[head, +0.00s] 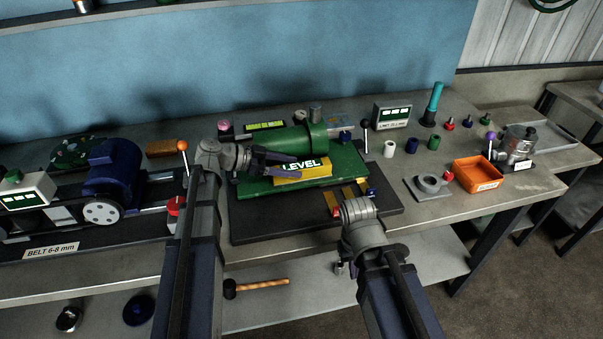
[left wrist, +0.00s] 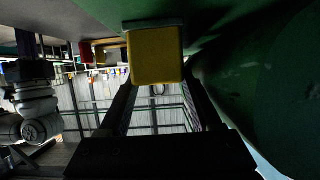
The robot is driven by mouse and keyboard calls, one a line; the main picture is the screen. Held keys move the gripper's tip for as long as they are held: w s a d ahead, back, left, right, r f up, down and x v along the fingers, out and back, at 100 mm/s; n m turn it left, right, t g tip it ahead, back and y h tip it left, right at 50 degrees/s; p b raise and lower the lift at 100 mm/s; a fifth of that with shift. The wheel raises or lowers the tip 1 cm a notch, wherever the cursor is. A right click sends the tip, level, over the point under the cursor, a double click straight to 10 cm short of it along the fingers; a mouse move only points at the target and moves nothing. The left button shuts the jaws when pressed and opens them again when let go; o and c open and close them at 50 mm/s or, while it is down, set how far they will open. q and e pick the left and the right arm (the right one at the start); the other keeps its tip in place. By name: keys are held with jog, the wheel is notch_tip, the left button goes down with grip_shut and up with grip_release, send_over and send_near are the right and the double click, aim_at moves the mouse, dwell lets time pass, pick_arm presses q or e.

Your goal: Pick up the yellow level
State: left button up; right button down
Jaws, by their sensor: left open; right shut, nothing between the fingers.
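The yellow level (head: 306,174) with white "LEVEL" lettering lies on the green base plate (head: 345,159), in front of the green cylinder (head: 283,140). My left gripper (head: 294,168) is open at the level's left end, with its fingers reaching along it. In the left wrist view, the yellow block end (left wrist: 156,55) is ahead of the fingers, seen between them; contact cannot be made out. My right arm's grey wrist (head: 362,220) is at the front edge of the dark mat. My right gripper is shut and empty, its fingers mostly hidden.
Small red, yellow and blue pieces (head: 352,196) lie on the dark mat (head: 270,225) near my right wrist. A blue motor (head: 112,172) stands at left. An orange tray (head: 478,175), a grey ring fixture (head: 430,185) and several small cylinders are at right.

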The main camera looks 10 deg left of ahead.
aim_at(294, 167)
pick_arm(q)
jog(key=b+x, duration=0.1)
jog(key=x, duration=0.2)
jog(key=shift+w+d+f, duration=0.1)
jog(key=shift+d, duration=0.05)
grip_shut()
dwell(0.3)
